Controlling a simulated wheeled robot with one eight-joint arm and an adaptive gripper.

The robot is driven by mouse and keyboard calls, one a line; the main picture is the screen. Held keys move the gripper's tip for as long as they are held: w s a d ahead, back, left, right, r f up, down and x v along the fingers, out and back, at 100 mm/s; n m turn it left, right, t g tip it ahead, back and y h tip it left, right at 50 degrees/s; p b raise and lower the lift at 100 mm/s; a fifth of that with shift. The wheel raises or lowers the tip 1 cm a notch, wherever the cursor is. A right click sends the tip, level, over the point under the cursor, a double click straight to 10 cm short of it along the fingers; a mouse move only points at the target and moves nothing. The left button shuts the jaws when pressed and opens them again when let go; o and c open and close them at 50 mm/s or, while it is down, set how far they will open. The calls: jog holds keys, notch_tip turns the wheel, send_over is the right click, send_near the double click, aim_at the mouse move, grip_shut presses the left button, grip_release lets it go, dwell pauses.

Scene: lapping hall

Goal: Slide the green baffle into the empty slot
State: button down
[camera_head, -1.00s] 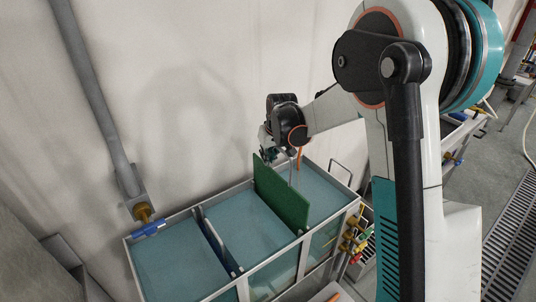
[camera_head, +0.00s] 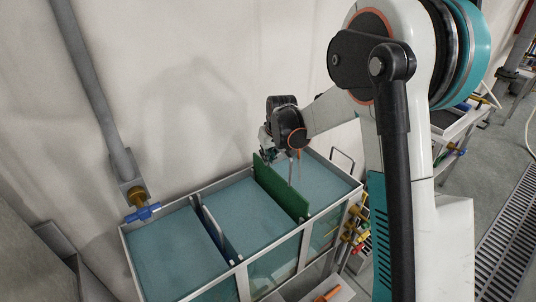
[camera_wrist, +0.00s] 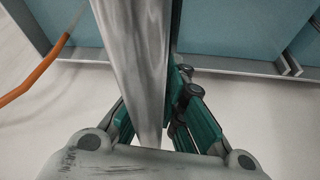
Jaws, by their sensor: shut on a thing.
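The green baffle (camera_head: 283,191) stands upright across the tank (camera_head: 182,296), between its middle and right compartments. Its upper part shows above the rim and its lower part is hidden inside the tank. My gripper (camera_head: 268,152) is shut on the baffle's far end, near the wall. In the wrist view, my gripper's teal fingers (camera_wrist: 165,128) close around a long grey strip, seen nearly edge-on. The slot under the baffle cannot be made out.
Another divider (camera_head: 217,234) stands between the left and middle compartments. Bluish liquid fills the compartments. A pipe with a blue-handled valve (camera_head: 143,212) hangs by the tank's left rear, and more valves (camera_head: 354,232) are at its right. The wall is close behind.

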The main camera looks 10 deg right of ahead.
notch_tip(320, 180, down, 14)
jog(key=b, duration=0.9)
dwell(0.9)
jog(key=shift+f+b, duration=0.6)
dwell(0.9)
jog(key=c, duration=1.6)
grip_release()
